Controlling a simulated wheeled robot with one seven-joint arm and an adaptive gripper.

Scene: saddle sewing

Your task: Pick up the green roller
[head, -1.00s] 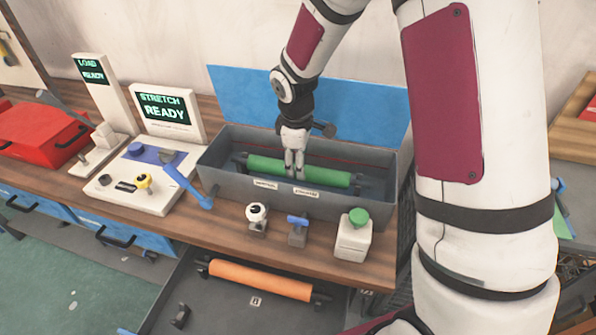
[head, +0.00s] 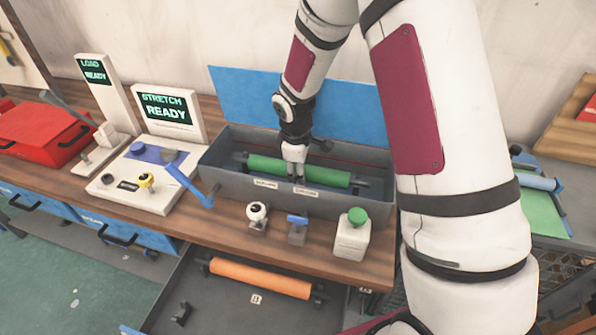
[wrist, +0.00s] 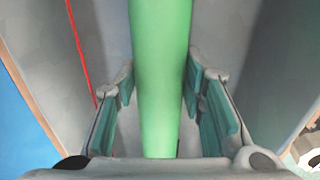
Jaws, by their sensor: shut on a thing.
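The green roller (head: 325,177) lies lengthwise inside the open grey bin on the bench, its dark ends inside the bin walls. My gripper (head: 296,173) reaches down into the bin and is shut on the roller near its middle. In the wrist view, the green roller (wrist: 160,75) runs between the two teal-padded fingers of my gripper (wrist: 160,100). I cannot tell whether the roller is lifted off its support.
The grey bin (head: 225,185) has a raised blue lid (head: 235,90) behind it. An orange roller (head: 260,278) lies in the drawer below.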

